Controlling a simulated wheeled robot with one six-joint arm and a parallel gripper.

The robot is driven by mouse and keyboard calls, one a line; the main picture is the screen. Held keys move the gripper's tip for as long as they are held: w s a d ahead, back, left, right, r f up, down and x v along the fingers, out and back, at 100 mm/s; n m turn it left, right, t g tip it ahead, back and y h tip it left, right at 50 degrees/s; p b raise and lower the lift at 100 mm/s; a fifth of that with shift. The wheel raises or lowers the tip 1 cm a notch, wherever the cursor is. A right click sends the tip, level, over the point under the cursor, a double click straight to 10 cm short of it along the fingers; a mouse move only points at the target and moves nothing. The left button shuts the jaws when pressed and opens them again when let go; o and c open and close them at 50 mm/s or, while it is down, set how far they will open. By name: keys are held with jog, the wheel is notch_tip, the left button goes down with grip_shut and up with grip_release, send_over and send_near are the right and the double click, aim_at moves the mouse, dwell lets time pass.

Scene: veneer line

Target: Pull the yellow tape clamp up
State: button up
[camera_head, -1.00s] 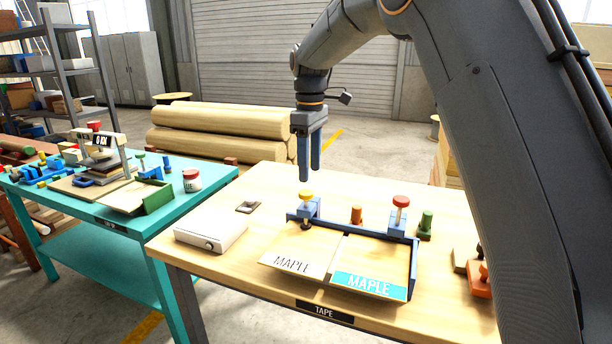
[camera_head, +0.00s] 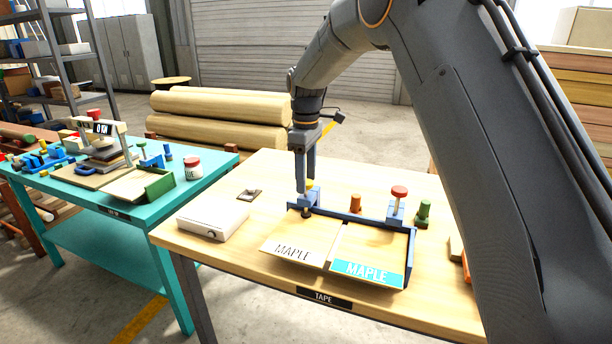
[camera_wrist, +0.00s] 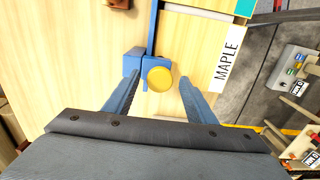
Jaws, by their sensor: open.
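The yellow tape clamp has a round yellow knob (camera_wrist: 159,79) on a blue block (camera_wrist: 133,62) at the back left of the blue frame. In the head view the yellow knob (camera_head: 309,185) is mostly hidden behind my gripper (camera_head: 306,184). In the wrist view my gripper (camera_wrist: 158,84) is open, with one finger on each side of the knob and gaps visible on both sides. I cannot tell whether the fingertips are down at the knob's height. Two maple panels lie in the frame, a left one (camera_head: 293,240) and a right one (camera_head: 368,246).
A red-topped clamp (camera_head: 399,192) stands on the same blue frame (camera_head: 350,219), to the right. An orange peg (camera_head: 355,203) and a green peg (camera_head: 423,213) stand behind the frame. A white box (camera_head: 213,221) sits at the left of the table. The table's front left is clear.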

grip_shut()
jog(key=shift+r+p, duration=0.6)
jog(key=shift+r, duration=1.2)
jog(key=shift+w, duration=0.1)
grip_release()
jog(key=shift+r, duration=0.1)
notch_tip(320, 180, up, 8)
jog(key=b, duration=0.2)
jog(key=shift+f, duration=0.2)
